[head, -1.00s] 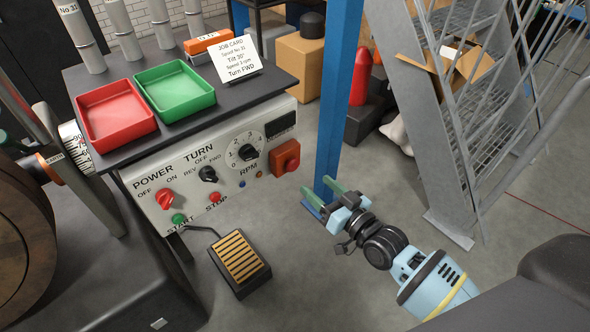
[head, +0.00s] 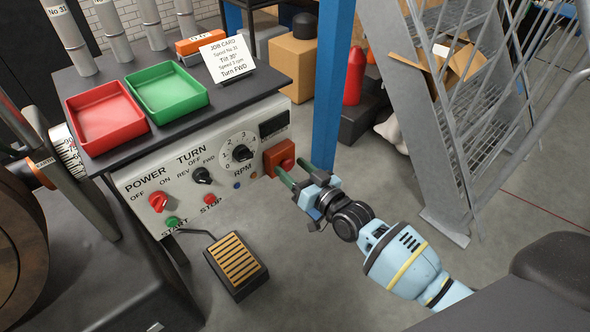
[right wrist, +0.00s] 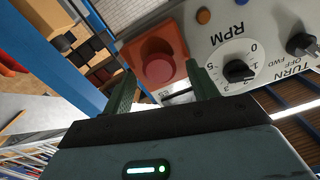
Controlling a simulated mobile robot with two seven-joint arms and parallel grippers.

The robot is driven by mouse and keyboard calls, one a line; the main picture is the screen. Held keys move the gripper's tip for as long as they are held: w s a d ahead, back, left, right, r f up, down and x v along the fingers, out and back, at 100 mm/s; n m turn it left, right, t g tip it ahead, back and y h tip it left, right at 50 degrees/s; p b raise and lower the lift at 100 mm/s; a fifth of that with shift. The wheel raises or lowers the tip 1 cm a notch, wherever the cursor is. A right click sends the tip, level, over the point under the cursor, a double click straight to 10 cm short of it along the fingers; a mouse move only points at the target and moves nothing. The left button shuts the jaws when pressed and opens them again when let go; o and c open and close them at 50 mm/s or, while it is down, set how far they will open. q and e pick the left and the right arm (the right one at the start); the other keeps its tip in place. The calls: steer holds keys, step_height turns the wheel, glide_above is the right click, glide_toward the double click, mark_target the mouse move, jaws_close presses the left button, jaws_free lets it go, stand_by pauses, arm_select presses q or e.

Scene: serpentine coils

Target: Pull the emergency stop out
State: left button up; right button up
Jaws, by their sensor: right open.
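The emergency stop is a red mushroom button (right wrist: 157,66) on an orange-red box (right wrist: 133,48) at the right end of the control panel. In the head view the box (head: 271,158) shows, with the button (head: 287,162) partly behind my fingers. My right gripper (head: 290,173) is open. In the right wrist view its two green fingers (right wrist: 160,88) stand on either side of the button, close to it; I cannot tell whether they touch it. My left gripper is not in view.
The panel (head: 215,195) also carries a red power knob (head: 158,202), a turn switch (head: 202,175) and an RPM dial (head: 240,152). A blue post (head: 331,100) stands right behind the gripper. A foot pedal (head: 236,264) lies on the floor below.

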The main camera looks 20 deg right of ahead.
jaws_close()
steer(key=shift+p+v, duration=0.55)
steer(key=shift+v, duration=0.35)
steer(key=shift+f, duration=0.1)
steer(key=shift+c, duration=1.3)
jaws_free()
steer(key=shift+o, duration=1.3)
steer(key=shift+s, duration=0.1)
steer(key=shift+d, duration=0.1)
steer(key=shift+s+d, duration=0.1)
steer(key=shift+s, duration=0.25)
steer(key=v, duration=0.7)
